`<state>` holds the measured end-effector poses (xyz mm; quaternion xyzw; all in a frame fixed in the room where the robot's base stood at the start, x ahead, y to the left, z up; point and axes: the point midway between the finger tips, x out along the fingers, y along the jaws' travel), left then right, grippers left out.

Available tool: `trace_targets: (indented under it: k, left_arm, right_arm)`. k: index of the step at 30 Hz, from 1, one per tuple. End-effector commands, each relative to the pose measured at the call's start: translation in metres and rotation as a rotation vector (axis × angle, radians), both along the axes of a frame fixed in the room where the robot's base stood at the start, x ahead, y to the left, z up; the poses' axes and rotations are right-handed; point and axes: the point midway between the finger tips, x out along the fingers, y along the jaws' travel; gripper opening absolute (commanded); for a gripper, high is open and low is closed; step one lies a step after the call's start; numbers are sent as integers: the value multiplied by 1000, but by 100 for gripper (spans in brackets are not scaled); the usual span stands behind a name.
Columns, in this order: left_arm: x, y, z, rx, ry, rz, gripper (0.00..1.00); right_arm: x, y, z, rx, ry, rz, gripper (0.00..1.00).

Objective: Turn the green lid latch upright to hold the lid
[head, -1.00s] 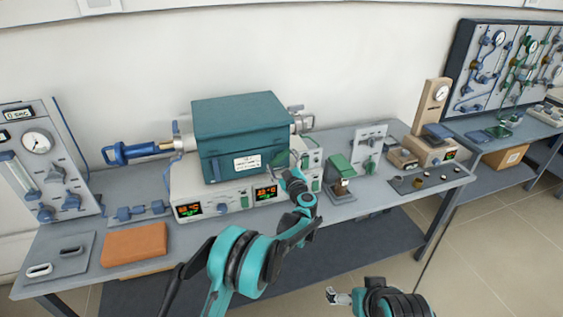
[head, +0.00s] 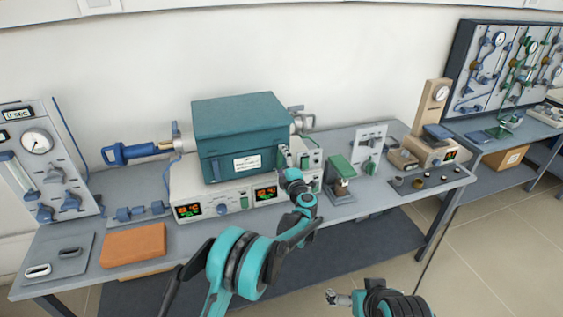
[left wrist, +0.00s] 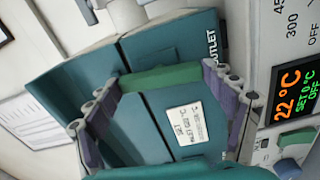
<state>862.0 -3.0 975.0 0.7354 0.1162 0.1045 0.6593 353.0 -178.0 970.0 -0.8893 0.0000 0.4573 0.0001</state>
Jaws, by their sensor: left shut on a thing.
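The teal furnace (head: 240,130) stands on its pale control base on the bench, its lid closed. The green lid latch (left wrist: 160,77) is on the furnace front near the lid seam. In the left wrist view it lies between my left fingers, with its long side running across the seam's direction, about upright on the furnace. My left gripper (head: 288,158) is at the front right of the furnace and hides the latch in the head view. Its two fingers (left wrist: 160,95) are shut on the latch, one at each end. My right gripper (head: 340,298) is low, off the bench; its jaw state is unclear.
A lit temperature display (left wrist: 292,88) and knobs sit on the control base beside the gripper. A small green-topped device (head: 340,172) stands right of the furnace. An orange block (head: 133,245) lies at the left front. The bench front by the furnace is fairly clear.

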Motion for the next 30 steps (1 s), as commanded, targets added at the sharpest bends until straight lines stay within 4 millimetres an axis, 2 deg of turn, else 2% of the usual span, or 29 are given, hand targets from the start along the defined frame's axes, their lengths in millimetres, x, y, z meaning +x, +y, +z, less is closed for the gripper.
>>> trace_targets:
  k: [9,24,25,26,27,30]
  left_arm:
    - [0,1,0,-102,-33,1,54]
    - [0,1,0,-121,-38,1,54]
    - [0,1,0,-121,-38,1,85]
    - [0,1,0,-120,-38,1,93]
    - [0,1,0,-120,-39,1,100]
    - [0,0,0,-119,-39,1,100]
  right_arm:
    - [0,0,0,0,0,0,100]
    - [0,0,0,0,0,0,100]
    - [0,0,0,0,0,0,100]
    - [0,0,0,0,0,0,100]
    - [0,0,0,0,0,0,100]
    - [0,0,0,0,0,0,100]
